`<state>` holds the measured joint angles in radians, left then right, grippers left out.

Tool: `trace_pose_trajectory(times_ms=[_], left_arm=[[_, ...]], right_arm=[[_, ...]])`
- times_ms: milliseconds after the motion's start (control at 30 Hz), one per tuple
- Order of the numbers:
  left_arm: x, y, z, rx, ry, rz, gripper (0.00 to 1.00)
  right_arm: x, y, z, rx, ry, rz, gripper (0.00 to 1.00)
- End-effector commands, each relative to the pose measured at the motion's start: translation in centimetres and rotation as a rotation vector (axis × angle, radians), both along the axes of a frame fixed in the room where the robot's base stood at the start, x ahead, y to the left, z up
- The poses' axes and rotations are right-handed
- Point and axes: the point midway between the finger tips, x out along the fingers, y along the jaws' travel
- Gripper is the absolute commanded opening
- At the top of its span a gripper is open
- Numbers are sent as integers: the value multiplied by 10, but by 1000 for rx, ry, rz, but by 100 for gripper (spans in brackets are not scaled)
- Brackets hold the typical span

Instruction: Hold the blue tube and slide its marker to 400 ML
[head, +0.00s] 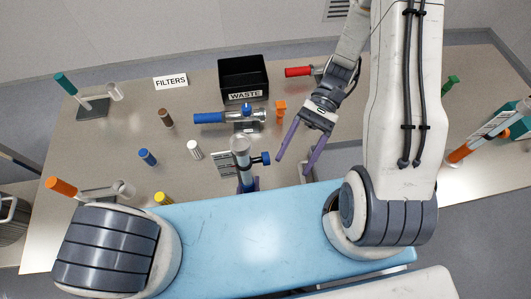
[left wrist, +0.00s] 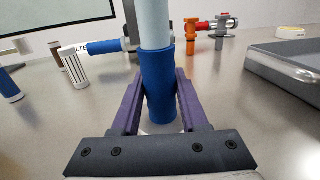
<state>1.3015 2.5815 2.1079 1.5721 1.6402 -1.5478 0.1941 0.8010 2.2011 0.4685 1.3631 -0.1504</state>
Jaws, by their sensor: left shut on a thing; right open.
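A tube (head: 241,160) stands upright near the table's front edge in the head view, with a grey top and a small blue knob (head: 265,158) on its right side. The left wrist view shows a pale tube (left wrist: 155,25) rising from a blue sleeve (left wrist: 159,75). My left gripper (left wrist: 160,88) is shut on this blue sleeve; in the head view only a bit of purple shows at the tube's foot. My right gripper (head: 293,166) is open and empty, its purple fingers pointing down, with the left fingertip just right of the blue knob. Marker readings are too small to tell.
Behind are a blue-handled filter (head: 209,118) lying on a stand and a black WASTE bin (head: 243,75).

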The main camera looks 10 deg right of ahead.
Motion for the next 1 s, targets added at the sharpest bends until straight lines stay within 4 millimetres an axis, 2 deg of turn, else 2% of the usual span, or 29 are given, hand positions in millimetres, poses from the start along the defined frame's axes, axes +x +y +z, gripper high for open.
trace_pose_trajectory(times_ms=[200,400,700,867,1000], left_arm=[[0,0,0,0,1,-1,0],[0,0,0,-1,1,-1,0],[0,0,0,-1,1,-1,0],[0,0,0,-1,1,-1,0],[0,0,0,-1,1,-1,0]], right_arm=[[8,-16,-25,187,254,-318,69],[15,-31,-47,380,420,-587,69],[19,-44,-65,554,527,-804,69],[19,-36,-62,570,536,-818,69],[18,-15,-53,566,539,-815,69]])
